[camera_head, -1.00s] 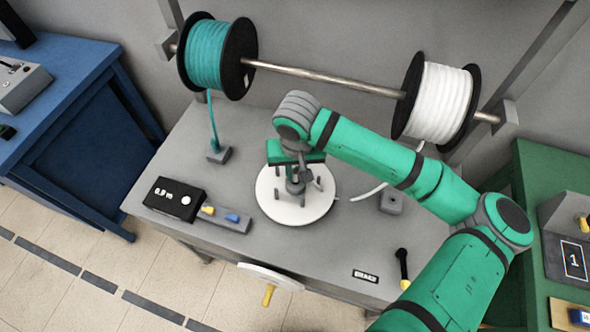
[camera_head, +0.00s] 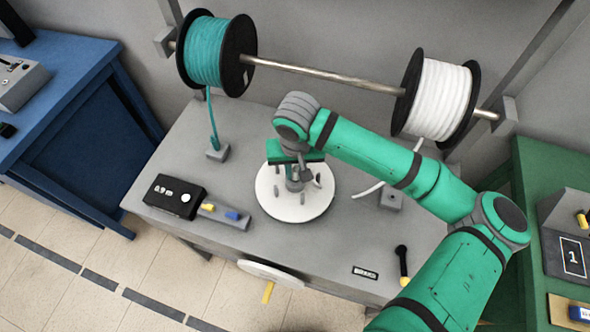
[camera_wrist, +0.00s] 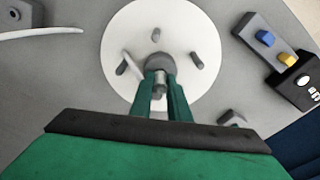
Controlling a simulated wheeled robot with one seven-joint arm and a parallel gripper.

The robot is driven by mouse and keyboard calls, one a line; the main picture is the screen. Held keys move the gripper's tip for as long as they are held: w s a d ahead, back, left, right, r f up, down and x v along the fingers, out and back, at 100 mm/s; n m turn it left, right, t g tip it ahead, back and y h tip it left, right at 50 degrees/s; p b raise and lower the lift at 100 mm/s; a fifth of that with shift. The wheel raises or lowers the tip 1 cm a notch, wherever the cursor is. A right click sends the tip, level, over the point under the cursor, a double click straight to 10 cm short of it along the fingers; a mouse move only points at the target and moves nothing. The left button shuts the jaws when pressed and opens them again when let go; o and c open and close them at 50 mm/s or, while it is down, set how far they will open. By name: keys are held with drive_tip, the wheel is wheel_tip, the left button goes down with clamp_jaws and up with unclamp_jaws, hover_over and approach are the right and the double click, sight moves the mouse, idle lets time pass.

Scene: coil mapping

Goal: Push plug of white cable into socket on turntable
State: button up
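The white turntable (camera_head: 268,205) lies on the grey table and carries several short dark posts. It fills the upper middle of the wrist view (camera_wrist: 205,25). My gripper (camera_wrist: 160,92) is over the turntable, its two green fingers closed around a small metallic plug (camera_wrist: 160,77). The plug's tip is at the dark round socket (camera_wrist: 160,62) at the turntable's centre; how deep it sits is hidden. A pale piece of cable (camera_wrist: 131,64) runs to the fingers from the left. The white cable (camera_head: 368,190) comes from the guide block (camera_head: 391,198); its run across the white disc is hard to see.
A teal spool (camera_head: 205,52) and a white spool (camera_head: 438,98) hang on a rod behind. A black display box (camera_head: 174,195), yellow and blue buttons (camera_head: 222,212) and a black lever (camera_head: 402,262) stand along the table's front. Another guide block (camera_head: 217,151) holds teal cable.

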drive_tip(key=o, duration=0.5)
drive_tip(key=shift+s+f, duration=0.1)
drive_tip(key=r, duration=0.7)
drive_tip(key=s+r, duration=0.1)
drive_tip(key=r, duration=0.2)
drive_tip(key=shift+s+r, duration=0.1)
drive_tip(key=shift+r, duration=0.3)
drive_tip(key=shift+d, duration=0.1)
